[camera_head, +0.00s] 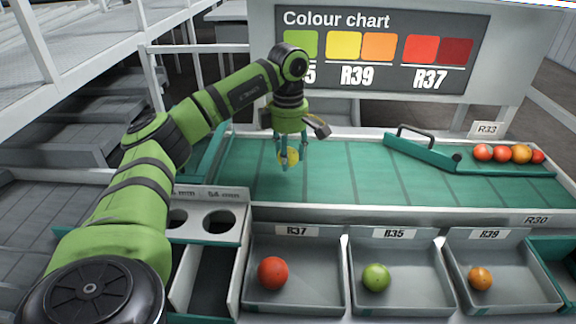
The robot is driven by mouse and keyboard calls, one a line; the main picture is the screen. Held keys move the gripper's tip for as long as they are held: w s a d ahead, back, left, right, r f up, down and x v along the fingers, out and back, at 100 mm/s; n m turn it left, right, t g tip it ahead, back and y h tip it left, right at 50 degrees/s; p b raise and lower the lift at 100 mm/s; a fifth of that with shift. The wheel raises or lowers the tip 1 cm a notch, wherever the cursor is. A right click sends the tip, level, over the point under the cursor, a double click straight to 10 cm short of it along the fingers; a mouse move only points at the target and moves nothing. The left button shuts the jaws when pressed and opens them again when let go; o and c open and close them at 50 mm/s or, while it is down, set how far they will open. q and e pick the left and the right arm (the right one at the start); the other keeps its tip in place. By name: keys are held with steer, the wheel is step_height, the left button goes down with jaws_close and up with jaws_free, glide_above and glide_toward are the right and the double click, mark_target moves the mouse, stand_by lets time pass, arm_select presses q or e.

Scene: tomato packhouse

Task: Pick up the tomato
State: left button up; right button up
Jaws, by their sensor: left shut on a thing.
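A yellow tomato (289,156) is between the fingers of my left gripper (290,157), over the green conveyor belt (345,180). The gripper points down and is shut on the tomato, with its fingers partly covering it. I cannot tell whether the tomato touches the belt or hangs just above it. My right gripper is not in view.
Grey bins labelled R37 (295,304), R35 (400,304) and R39 (510,302) stand in front, holding a red, a green and an orange tomato. Several tomatoes (502,153) sit behind a green diverter (420,151). A sizing plate (232,195) with holes is at left. A colour chart (380,50) stands behind.

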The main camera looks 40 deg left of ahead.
arm_select(q)
steer(key=w+d+r, duration=0.2)
steer(key=d+r, duration=0.5)
steer(key=d, duration=0.4)
steer(key=shift+d, duration=0.3)
steer(key=shift+s, duration=0.1)
